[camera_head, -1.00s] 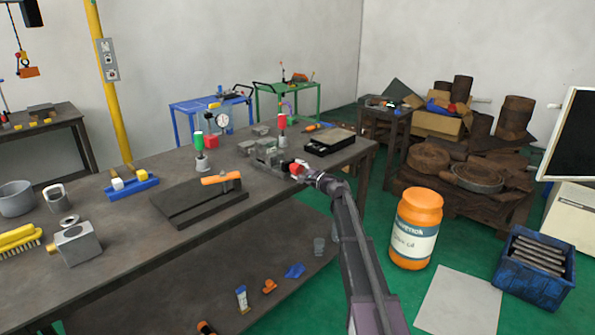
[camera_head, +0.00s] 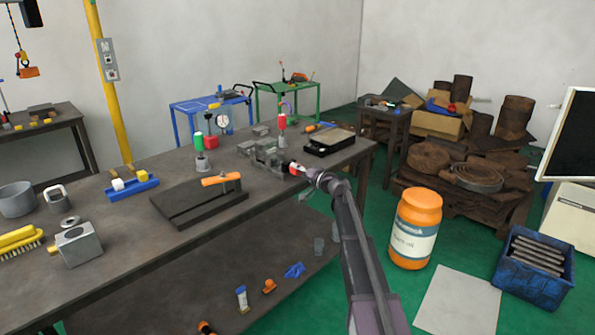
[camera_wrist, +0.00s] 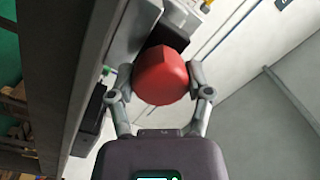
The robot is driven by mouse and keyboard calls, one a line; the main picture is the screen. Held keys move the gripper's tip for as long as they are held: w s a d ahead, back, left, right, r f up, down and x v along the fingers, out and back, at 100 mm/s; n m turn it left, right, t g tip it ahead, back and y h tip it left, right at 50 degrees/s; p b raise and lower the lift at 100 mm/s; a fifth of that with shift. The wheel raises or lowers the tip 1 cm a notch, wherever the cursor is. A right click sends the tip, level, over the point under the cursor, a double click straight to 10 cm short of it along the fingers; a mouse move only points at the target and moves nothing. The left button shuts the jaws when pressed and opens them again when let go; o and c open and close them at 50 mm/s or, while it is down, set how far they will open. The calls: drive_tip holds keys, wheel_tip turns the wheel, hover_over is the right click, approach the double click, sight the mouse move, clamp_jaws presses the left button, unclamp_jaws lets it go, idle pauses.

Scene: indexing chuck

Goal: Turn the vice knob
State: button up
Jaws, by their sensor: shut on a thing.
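The vice (camera_head: 268,156) is a grey metal block on the dark workbench, near its front right edge. Its red knob (camera_head: 294,168) faces the bench's front edge and is partly covered by my gripper. In the wrist view the red knob (camera_wrist: 162,76) is large and sits between the two fingers. My gripper (camera_wrist: 160,82) is shut on the knob, with one finger touching each side. In the head view my gripper (camera_head: 302,172) reaches the knob from the front right.
A black tray (camera_head: 328,143) stands right of the vice. A dark plate with an orange-handled tool (camera_head: 222,179) lies to the left, and posts with green (camera_head: 198,142) and red (camera_head: 282,123) tops stand behind. An orange jar (camera_head: 415,230) stands on the floor.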

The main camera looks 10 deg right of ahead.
drive_tip(key=n, duration=0.6)
drive_tip(key=shift+s+a+n, duration=0.15)
drive_tip(key=shift+a+n, duration=0.05)
drive_tip(key=shift+n, duration=0.1)
drive_tip(key=n, duration=0.6)
drive_tip(key=shift+h+p, duration=0.3)
drive_tip(key=shift+p, duration=0.1)
drive_tip(key=n, duration=1.2)
drive_tip(key=shift+n+h, duration=0.3)
drive_tip(key=shift+h, duration=0.1)
drive_tip(key=o, duration=1.1)
drive_tip(key=shift+o, duration=0.2)
drive_tip(key=shift+d, duration=0.1)
